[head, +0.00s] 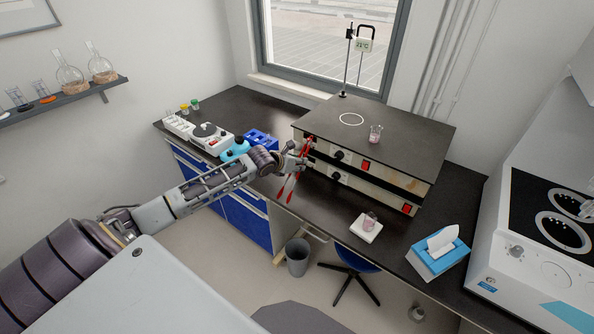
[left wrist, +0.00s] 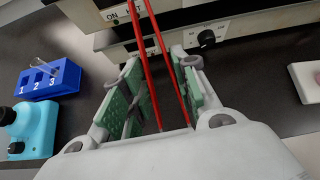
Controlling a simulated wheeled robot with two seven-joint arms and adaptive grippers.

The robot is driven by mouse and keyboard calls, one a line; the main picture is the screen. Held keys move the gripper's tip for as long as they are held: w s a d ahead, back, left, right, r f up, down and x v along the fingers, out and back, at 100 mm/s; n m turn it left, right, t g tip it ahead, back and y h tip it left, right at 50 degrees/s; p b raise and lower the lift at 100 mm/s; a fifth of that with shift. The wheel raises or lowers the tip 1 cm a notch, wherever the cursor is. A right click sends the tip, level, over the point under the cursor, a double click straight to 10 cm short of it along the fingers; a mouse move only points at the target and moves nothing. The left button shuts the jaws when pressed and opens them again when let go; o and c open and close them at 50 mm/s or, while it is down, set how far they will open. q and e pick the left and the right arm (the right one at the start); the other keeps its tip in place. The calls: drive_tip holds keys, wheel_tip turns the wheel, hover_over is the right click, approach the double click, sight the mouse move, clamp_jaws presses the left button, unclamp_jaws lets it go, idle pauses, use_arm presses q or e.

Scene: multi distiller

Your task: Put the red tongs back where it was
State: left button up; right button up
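The red tongs (head: 292,183) are two long thin red legs, tilted with their lower ends toward the front edge of the counter. My left gripper (head: 301,158) is at the tongs' upper part, just left of the heater stack's front. In the left wrist view the red tongs (left wrist: 165,68) run between the green-padded fingers of my left gripper (left wrist: 160,85), which look shut on the legs. The tongs' upper end lies beyond that frame. My right gripper is not in view.
A stack of hot plates (head: 375,150) with dials and red switches stands close behind the left gripper. A blue numbered rack (left wrist: 48,80) and a cyan device (left wrist: 35,128) are to its left.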

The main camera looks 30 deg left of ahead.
use_arm(q)
drive_tip(key=shift+f, duration=1.85)
drive_tip(key=shift+f, duration=0.65)
drive_tip(key=o, duration=0.6)
drive_tip(key=shift+c, duration=0.2)
drive_tip(key=shift+r, duration=0.2)
drive_tip(key=d+v, duration=0.1)
drive_tip(key=v, duration=1.1)
drive_tip(key=shift+a+r, duration=0.4)
drive_tip(key=shift+a, duration=0.05)
